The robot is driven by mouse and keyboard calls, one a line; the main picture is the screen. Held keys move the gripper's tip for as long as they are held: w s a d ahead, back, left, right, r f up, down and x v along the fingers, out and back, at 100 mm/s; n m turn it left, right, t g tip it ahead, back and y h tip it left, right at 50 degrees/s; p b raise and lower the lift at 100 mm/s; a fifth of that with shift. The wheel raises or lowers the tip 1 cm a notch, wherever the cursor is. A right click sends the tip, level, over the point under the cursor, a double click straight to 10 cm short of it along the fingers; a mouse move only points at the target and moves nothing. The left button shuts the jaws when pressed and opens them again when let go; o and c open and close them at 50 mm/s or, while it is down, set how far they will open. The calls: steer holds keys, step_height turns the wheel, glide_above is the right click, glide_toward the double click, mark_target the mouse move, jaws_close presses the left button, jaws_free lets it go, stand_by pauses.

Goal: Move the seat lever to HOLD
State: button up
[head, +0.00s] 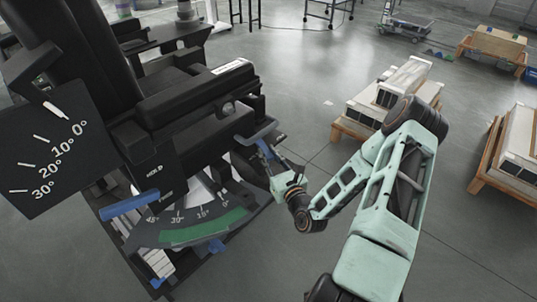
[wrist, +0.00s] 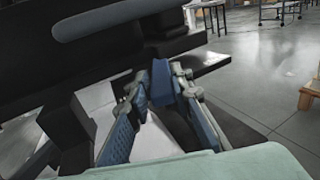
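The black seat carries a blue handle (head: 255,133) on its right side and a second blue handle (head: 128,207) at the lower left. A HOLD label (head: 154,170) is on a black panel between them; a smaller label below it is too small to read. My gripper (head: 262,149) is at the right-hand handle. In the wrist view my gripper (wrist: 161,84) has its fingers apart, with a blue handle end (wrist: 163,80) between the fingertips. A firm grip on it is not visible. I cannot tell which handle is the seat lever.
A green-marked angle scale (head: 205,229) is below the seat, and a black angle plate (head: 45,160) is at left. Pallets with pale boxes (head: 405,80) and (head: 520,140) stand on the right. Grey floor (head: 300,75) is open behind the arm.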

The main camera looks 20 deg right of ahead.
steer(key=o, duration=0.3)
steer(key=shift+o, duration=0.2)
steer(key=s, duration=1.2)
steer(key=shift+d, duration=0.4)
